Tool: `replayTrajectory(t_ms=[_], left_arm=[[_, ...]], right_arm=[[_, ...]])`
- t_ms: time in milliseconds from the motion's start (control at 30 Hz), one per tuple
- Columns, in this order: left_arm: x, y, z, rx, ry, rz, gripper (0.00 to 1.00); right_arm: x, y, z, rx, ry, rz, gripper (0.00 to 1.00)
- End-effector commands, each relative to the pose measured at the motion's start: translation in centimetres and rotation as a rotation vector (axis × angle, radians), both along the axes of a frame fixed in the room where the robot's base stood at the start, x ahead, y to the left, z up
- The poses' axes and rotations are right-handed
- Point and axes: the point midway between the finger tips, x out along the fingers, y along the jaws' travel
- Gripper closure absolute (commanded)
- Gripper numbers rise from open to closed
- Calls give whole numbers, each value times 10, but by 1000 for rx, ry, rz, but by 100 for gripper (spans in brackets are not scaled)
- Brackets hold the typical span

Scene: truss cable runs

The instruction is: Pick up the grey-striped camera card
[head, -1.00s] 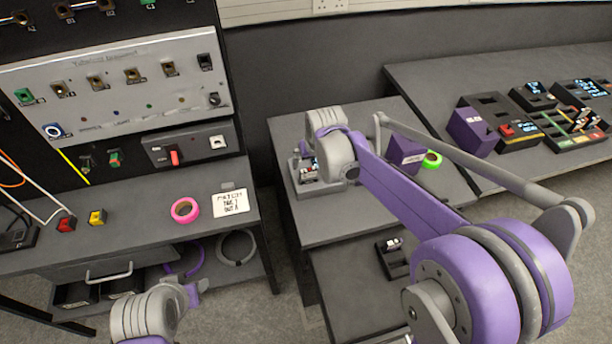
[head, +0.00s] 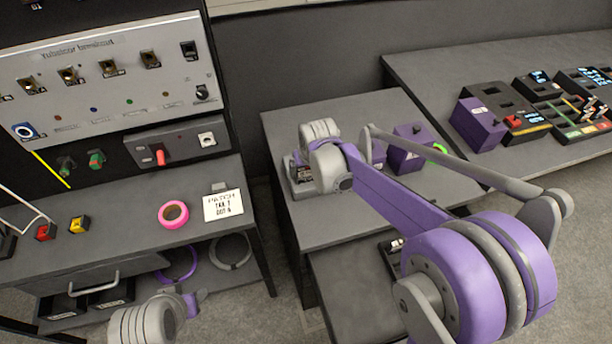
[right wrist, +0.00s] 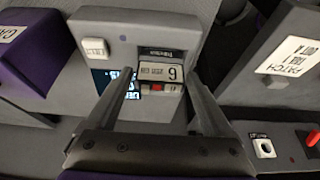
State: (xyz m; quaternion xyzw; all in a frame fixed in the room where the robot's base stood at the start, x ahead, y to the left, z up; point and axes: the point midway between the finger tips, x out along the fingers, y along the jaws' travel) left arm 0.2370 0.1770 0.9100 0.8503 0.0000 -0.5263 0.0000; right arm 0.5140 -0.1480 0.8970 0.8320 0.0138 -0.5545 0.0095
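In the right wrist view a small card with a pale label marked 6 (right wrist: 159,72) sits in a grey device (right wrist: 146,28), with a small red part below it. I cannot make out a grey stripe clearly. My right gripper (right wrist: 160,88) is open, its two fingers on either side of the card with gaps between. In the head view my right gripper (head: 310,165) hangs over the device (head: 298,181) on the middle table, and my wrist hides most of it. My left gripper (head: 190,303) is low at the left; its fingers are not clear.
Purple boxes (head: 408,150) and a green tape roll (head: 438,149) lie right of the device. The left bench holds a pink tape roll (head: 173,214) and a patch sign (head: 223,206). A breakout panel (head: 110,75) stands behind. The middle table's front is clear.

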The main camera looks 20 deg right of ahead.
Motion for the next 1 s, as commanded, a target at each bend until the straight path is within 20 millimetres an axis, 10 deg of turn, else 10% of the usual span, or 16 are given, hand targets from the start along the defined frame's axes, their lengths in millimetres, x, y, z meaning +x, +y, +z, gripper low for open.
replayTrajectory(t_ms=[400, 1000], left_arm=[[0, 0, 0, 0, 0, 0, 50], [5, 0, 18, 0, -10, 0, 50]], right_arm=[[0, 0, 0, 0, 0, 0, 87], [6, 0, 25, 0, -2, 0, 87]])
